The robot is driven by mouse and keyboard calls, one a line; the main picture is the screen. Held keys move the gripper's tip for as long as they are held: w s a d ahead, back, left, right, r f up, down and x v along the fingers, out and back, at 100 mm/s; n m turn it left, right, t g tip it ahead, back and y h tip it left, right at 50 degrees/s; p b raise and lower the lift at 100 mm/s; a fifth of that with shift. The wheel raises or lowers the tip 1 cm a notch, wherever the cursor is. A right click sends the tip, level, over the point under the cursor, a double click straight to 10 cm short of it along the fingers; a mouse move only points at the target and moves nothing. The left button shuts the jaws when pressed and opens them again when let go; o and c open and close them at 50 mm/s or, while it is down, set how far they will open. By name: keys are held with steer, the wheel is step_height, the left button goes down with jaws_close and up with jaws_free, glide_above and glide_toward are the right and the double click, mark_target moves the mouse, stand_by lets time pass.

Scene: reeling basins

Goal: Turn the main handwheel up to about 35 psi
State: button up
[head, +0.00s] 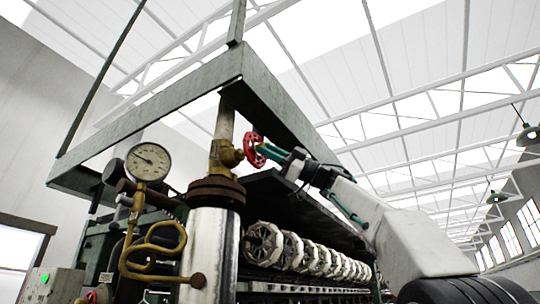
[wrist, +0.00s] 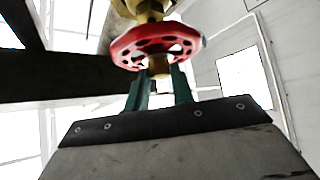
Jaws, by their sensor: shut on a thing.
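The red handwheel (head: 254,150) sits on a brass valve (head: 226,155) on the vertical pipe above the steel cylinder. My gripper (head: 264,151) reaches it from the right and is shut on the wheel. The round white pressure gauge (head: 148,162) stands left of the pipe. Its dark needle points to the upper left; the numbers are too small to read.
A green steel frame (head: 150,115) hangs over the valve and gauge. A curled brass pipe (head: 150,250) runs below the gauge. A row of white reels (head: 290,250) extends behind, under a dark shelf. A second, small red wheel (head: 92,297) shows at the lower left.

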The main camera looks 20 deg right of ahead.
steer(key=shift+n+g, duration=0.5)
steer(key=shift+n, duration=0.3)
steer(key=o, duration=1)
steer(key=shift+v, duration=3.85)
steer(key=shift+r, duration=0.1)
